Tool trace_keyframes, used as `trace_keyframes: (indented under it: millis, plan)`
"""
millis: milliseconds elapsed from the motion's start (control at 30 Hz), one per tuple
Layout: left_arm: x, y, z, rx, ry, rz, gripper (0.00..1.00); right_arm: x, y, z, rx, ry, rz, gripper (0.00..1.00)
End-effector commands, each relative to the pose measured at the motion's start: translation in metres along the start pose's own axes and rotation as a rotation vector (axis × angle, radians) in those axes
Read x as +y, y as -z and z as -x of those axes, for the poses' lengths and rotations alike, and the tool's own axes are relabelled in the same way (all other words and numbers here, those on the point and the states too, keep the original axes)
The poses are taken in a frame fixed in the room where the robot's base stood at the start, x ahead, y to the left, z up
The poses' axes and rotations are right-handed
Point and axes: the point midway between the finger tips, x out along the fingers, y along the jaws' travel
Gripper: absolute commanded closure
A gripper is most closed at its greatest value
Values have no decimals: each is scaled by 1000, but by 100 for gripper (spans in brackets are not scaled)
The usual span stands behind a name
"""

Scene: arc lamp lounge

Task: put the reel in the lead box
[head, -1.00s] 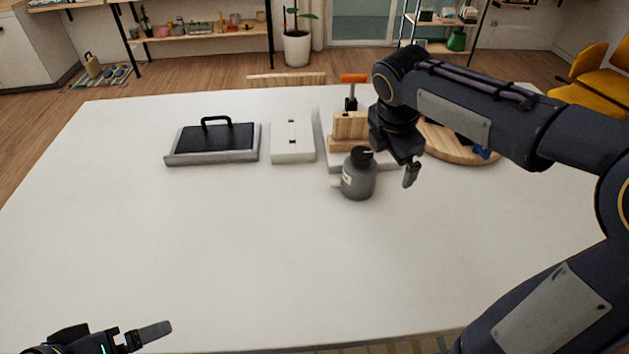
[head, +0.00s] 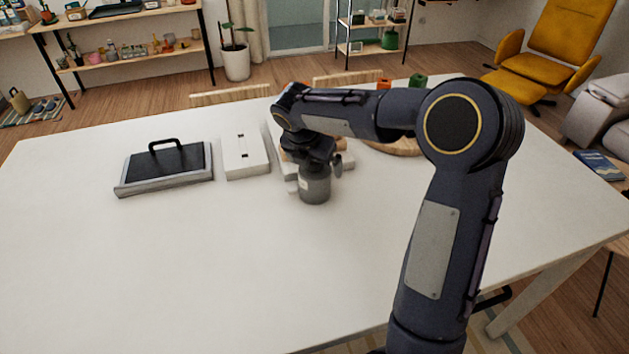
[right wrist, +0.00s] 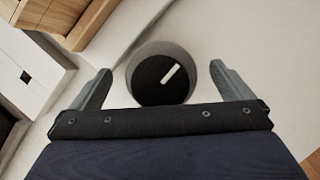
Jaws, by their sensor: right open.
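A grey jar (head: 314,187) with a black cap stands upright on the table, below my right gripper (head: 325,166). In the right wrist view the jar (right wrist: 160,48) shows from above, its dark cap marked with a white bar. My right gripper (right wrist: 160,72) is open, with one finger on each side of the jar and gaps between. A small green item (head: 417,80) and an orange item (head: 384,84) show behind my right arm; I cannot tell if either is the reel. A grey case (head: 165,166) with a black handled top may be the lead box; I cannot tell. My left gripper is out of view.
A white slotted box (head: 244,155) stands between the grey case and my right gripper. A wooden block (right wrist: 66,20) and a round wooden board (head: 398,147) are partly hidden by my arm. The white table (head: 200,270) is clear at the front and left.

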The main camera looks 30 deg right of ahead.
Motion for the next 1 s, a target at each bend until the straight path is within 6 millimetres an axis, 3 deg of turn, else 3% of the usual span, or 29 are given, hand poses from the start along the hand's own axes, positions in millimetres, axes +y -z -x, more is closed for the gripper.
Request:
trace_keyframes:
  millis: [167, 800, 1000]
  plan:
    - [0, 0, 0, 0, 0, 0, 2, 0, 0, 0, 0, 0, -1, 1]
    - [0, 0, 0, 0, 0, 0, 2, 0, -1, 1, -2, -2, -1, 84]
    - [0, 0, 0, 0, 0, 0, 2, 0, -1, 2, -2, -2, -2, 86]
